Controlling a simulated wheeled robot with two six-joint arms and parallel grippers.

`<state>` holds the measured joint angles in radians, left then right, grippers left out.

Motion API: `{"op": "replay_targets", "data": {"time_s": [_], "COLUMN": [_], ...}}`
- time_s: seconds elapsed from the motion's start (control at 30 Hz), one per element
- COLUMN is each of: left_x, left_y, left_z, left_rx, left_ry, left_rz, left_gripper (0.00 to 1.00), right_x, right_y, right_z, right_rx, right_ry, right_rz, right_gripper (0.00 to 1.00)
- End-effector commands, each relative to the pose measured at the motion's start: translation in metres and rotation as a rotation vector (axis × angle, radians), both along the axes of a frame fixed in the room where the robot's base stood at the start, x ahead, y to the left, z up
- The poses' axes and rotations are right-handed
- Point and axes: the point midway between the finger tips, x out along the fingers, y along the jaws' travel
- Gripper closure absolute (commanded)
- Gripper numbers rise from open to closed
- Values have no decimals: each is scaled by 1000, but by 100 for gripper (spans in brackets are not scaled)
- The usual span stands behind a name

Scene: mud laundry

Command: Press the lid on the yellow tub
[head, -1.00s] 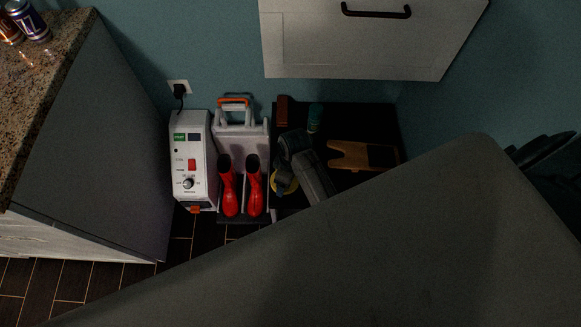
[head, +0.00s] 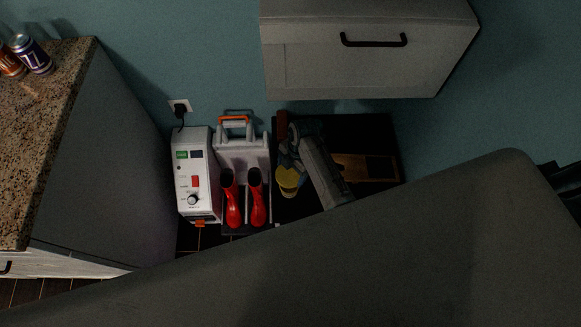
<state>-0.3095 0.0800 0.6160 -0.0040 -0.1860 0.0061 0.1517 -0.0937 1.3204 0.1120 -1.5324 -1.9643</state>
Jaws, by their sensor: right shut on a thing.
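The yellow tub (head: 287,184) stands on the dark mat, right of the red boots, and its yellow side and upper part show. My right gripper (head: 287,153) is just behind the tub, towards the wall. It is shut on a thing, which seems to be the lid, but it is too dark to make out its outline. I cannot tell whether that thing touches the tub. My right forearm slants down to the right from the gripper. My left gripper is not in view.
Red boots (head: 256,199) and a white control box (head: 195,170) stand left of the tub. A wooden board (head: 375,167) lies to the right, partly behind my arm. A white drawer cabinet (head: 365,60) hangs above. A large grey surface fills the foreground.

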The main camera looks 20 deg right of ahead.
Motion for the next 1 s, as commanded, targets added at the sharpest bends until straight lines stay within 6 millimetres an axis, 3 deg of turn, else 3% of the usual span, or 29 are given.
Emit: {"op": "replay_targets", "data": {"time_s": [0.37,0.5,1.0], "left_x": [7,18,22], "left_y": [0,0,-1], "left_z": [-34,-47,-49], "left_rx": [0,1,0], "left_ry": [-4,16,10], "left_rz": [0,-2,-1], "left_gripper": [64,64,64], "right_x": [0,0,0], "right_y": [0,0,0], "right_z": [-32,-44,-57], "right_rx": [0,-1,-1], "right_ry": [0,-1,-1], "right_rz": [-2,-3,-3], "right_gripper": [46,46,46]}}
